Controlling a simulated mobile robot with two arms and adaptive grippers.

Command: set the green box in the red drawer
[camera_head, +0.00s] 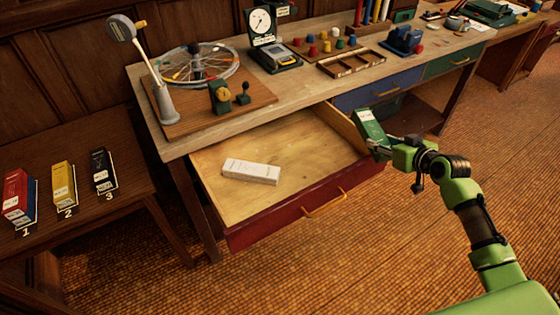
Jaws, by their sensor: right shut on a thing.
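The red drawer (293,219) of the long desk is pulled open. Inside it lies a white box (251,171), left of the drawer's middle; the bare wood around it shows. My right gripper (378,146) is shut on the green box (369,127). It holds the box tilted, beside the right end of the open drawer, near its right side wall. The gripper's fingers partly hide the box's lower end. My left gripper is not in view.
The desk top (310,87) bears a wheel on a board, a scale, colored pegs and a wooden tray. Red, yellow and black boxes stand on a side table (100,205) at left. The blue drawer (377,90) and green drawer (455,60) are shut.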

